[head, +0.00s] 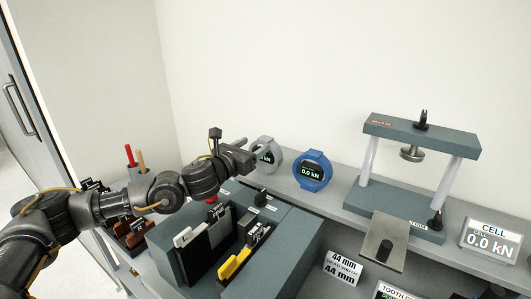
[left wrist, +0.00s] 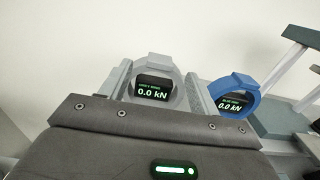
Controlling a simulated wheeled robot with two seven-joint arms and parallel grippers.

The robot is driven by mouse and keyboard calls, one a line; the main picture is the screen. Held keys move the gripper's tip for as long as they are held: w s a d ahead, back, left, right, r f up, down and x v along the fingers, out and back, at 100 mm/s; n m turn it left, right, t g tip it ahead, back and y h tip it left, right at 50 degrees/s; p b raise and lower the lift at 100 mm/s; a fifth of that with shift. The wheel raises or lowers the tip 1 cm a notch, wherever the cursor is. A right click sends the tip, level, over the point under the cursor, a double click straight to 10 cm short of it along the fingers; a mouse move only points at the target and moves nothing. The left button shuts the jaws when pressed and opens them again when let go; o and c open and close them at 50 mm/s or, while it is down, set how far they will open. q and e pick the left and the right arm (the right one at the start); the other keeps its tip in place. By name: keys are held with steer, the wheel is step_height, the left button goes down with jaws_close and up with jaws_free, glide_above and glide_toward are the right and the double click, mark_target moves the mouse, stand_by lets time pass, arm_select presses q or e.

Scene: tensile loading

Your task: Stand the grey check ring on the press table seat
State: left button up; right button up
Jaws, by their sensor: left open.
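The grey check ring (head: 268,148) stands upright on the bench at the back, with a display reading 0.0 kN. My left gripper (head: 246,158) is just left of it in the head view and partly covers it. In the left wrist view the grey ring (left wrist: 158,62) appears between the two open fingers (left wrist: 158,78), one on either side; I cannot tell whether they touch it. The press table (head: 400,222) is the flat base between the pale columns of the press at the right. It looks bare between the columns. My right gripper is not in view.
A blue ring (head: 313,170) stands close to the right of the grey one, also in the left wrist view (left wrist: 237,98). A grey-green block with tool slots (head: 285,240) lies in front. A metal plate with a black knob (head: 376,238) projects before the press. A CELL display (head: 489,241) stands right.

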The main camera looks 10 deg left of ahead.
mark_target(262, 141)
arm_select(q)
steer(key=shift+x, duration=1)
steer(key=shift+f, duration=0.1)
steer(key=p+x, duration=0.2)
steer(key=x, duration=0.2)
steer(key=shift+w+d+p, duration=0.15)
steer(key=shift+w+p, duration=0.05)
steer(key=shift+p, duration=0.15)
steer(key=shift+w+d, duration=0.1)
steer(key=shift+w, duration=0.15)
steer(key=shift+f, duration=0.1)
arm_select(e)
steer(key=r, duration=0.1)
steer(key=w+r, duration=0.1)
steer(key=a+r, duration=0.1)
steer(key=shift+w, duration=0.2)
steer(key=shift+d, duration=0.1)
